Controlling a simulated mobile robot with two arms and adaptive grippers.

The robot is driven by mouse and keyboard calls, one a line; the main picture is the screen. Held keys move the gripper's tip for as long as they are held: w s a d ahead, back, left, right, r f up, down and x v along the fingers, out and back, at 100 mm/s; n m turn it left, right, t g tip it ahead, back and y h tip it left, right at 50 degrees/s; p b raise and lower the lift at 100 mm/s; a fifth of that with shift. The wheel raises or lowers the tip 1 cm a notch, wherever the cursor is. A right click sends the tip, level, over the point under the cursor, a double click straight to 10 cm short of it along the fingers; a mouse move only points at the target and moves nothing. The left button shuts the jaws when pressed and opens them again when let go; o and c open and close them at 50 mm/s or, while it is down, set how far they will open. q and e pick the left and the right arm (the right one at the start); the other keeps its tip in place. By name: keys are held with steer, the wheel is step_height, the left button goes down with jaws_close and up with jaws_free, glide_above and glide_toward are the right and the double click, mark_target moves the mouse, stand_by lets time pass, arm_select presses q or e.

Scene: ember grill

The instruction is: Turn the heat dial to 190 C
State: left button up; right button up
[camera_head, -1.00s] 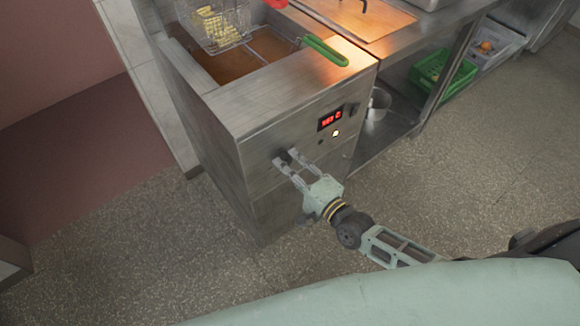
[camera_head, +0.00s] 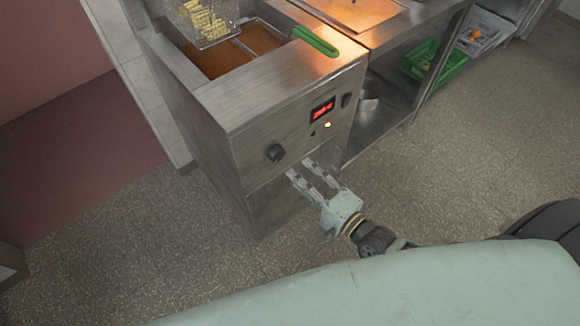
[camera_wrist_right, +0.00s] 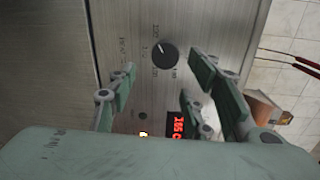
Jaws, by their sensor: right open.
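The black round heat dial (camera_head: 275,152) sits on the steel front panel of the fryer (camera_head: 290,100). The right wrist view shows the dial (camera_wrist_right: 167,55) with a pale pointer mark and blurred lettering around it. A red digital display (camera_head: 322,110) is on the same panel; its digits are hard to read in the head view and look like 185 C or 165 C in the right wrist view (camera_wrist_right: 175,125). My right gripper (camera_head: 299,168) is open and empty, apart from the dial, below and right of it. My left gripper is out of view.
A lit indicator (camera_head: 327,125) and a dark switch (camera_head: 346,100) are near the display. The floor in front is clear.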

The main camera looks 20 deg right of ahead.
steer(key=v, duration=0.4)
stand_by(0.4)
